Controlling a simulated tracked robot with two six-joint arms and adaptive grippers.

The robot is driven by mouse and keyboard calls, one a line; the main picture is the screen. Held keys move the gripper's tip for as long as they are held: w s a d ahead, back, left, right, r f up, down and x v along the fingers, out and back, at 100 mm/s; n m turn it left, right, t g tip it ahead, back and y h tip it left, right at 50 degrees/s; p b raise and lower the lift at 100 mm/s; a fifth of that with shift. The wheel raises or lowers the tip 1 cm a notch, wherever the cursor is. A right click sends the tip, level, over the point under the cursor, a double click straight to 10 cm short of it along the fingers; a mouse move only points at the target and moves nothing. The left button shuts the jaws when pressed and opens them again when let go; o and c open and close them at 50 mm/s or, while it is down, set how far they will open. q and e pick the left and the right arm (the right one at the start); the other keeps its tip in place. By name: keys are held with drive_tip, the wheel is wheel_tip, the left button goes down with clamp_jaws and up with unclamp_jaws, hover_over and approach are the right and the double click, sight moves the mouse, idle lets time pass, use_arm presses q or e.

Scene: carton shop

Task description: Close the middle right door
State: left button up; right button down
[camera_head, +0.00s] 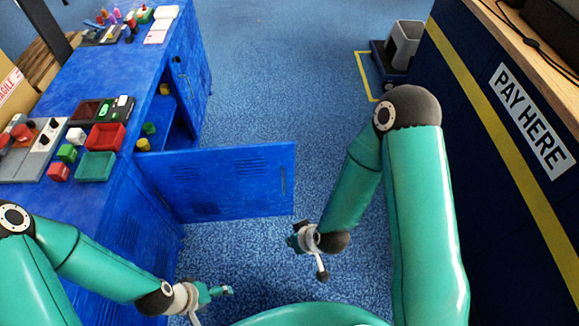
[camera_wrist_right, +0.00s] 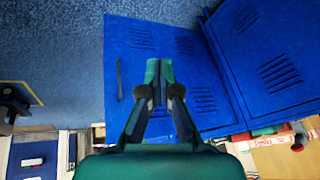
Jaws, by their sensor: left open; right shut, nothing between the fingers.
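The blue door (camera_head: 225,182) in the middle of the cabinet stands wide open, sticking out to the right into the aisle. It has two sets of vent slots and a slot near its free edge. It also shows in the right wrist view (camera_wrist_right: 130,85), behind my right gripper (camera_wrist_right: 155,75). The right gripper is shut and empty; in the head view (camera_head: 300,238) it is just below the door's free edge. I cannot tell whether it touches the door. My left gripper (camera_head: 215,292) is open and empty, low beside the cabinet's near end and apart from the door.
The blue cabinet (camera_head: 115,65) carries trays, including a red tray (camera_head: 105,136) and a green tray (camera_head: 96,166). Small coloured items sit in the open compartment. A counter with a "PAY HERE" sign (camera_head: 531,120) runs along the right. A grey bin (camera_head: 404,45) stands behind. The carpet (camera_head: 275,90) beyond the door is clear.

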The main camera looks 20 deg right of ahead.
drive_tip(key=w+f+n+t+h+b, duration=0.1)
drive_tip(key=w+f+n+t+b, duration=0.2)
drive_tip(key=w+f+n+b, duration=0.25)
drive_tip(key=n+t+h+b, duration=0.6)
drive_tip(key=n+t+b, duration=0.3)
drive_tip(key=b, duration=1)
approach(285, 150)
use_arm(q)
wheel_tip(285, 150, down, 29)
drive_tip(key=b, duration=0.1)
use_arm(e)
drive_tip(key=shift+m+t, duration=0.35)
drive_tip(key=shift+t, duration=0.15)
drive_tip(key=x, duration=0.4)
drive_tip(key=f+x, duration=0.1)
drive_tip(key=x, duration=0.1)
drive_tip(key=shift+w+d, duration=0.25)
drive_tip(key=shift+w, duration=0.1)
